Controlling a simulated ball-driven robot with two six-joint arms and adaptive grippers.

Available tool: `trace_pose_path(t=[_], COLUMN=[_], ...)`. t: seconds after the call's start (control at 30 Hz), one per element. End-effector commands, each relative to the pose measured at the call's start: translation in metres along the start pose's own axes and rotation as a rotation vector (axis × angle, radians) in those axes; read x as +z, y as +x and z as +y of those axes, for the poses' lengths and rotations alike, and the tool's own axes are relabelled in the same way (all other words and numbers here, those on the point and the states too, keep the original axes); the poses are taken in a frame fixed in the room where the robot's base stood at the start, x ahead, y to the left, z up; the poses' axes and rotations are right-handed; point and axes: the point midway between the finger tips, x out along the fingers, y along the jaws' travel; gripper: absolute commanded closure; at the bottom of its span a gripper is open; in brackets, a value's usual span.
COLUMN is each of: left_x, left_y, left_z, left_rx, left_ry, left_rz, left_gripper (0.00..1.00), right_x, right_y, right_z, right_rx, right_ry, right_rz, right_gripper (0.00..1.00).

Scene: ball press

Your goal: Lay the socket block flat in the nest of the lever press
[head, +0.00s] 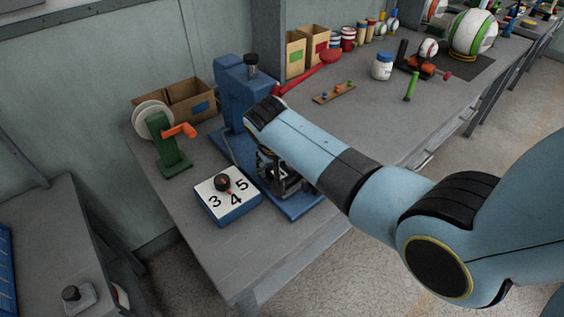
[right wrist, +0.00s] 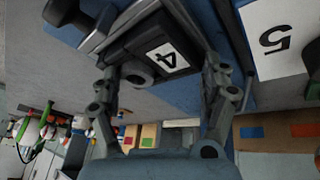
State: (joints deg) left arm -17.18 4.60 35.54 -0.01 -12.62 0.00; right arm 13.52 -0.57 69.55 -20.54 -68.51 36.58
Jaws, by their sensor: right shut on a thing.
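The blue lever press (head: 230,82) with its red lever (head: 318,66) stands on the bench, left of the middle in the head view. My right gripper (head: 276,178) is low over the blue press base (head: 300,208). In the right wrist view its two fingers (right wrist: 160,78) are closed on the sides of a dark socket block (right wrist: 125,48) with a white label marked 4. The block is at the press base; I cannot tell whether it lies flat or touches the nest. My forearm and gripper hide most of the nest in the head view. My left gripper is not in view.
A blue box with a white top (head: 215,203) numbered 3, 4, 5 and a dark knob stands left of the press base. A green stand (head: 165,145) with an orange arm is behind it.

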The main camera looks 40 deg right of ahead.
Motion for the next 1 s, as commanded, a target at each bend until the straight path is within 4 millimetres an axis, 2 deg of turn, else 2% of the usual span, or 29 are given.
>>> trace_pose_path(t=[0.03,0.07,0.2,0.57,0.73,1.0], left_x=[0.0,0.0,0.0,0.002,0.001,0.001], left_y=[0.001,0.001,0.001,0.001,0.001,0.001], left_z=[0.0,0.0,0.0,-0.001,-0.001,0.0], left_rx=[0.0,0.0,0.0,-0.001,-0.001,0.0], left_ry=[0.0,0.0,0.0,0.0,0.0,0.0], left_rz=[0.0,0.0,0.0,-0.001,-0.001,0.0], left_gripper=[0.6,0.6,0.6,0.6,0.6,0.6], right_x=[0.0,0.0,0.0,0.0,0.001,0.0], right_y=[0.002,0.002,0.001,-0.003,-0.027,-0.088], right_z=[0.0,0.0,0.0,-0.001,-0.001,-0.001], right_rx=[0.0,0.0,0.0,-0.001,-0.002,-0.003], right_ry=[0.0,0.0,0.0,0.0,0.001,0.002], right_rz=[0.001,0.001,0.001,0.001,0.002,0.002], right_gripper=[0.55,0.19,0.01,0.0,0.0,0.0])
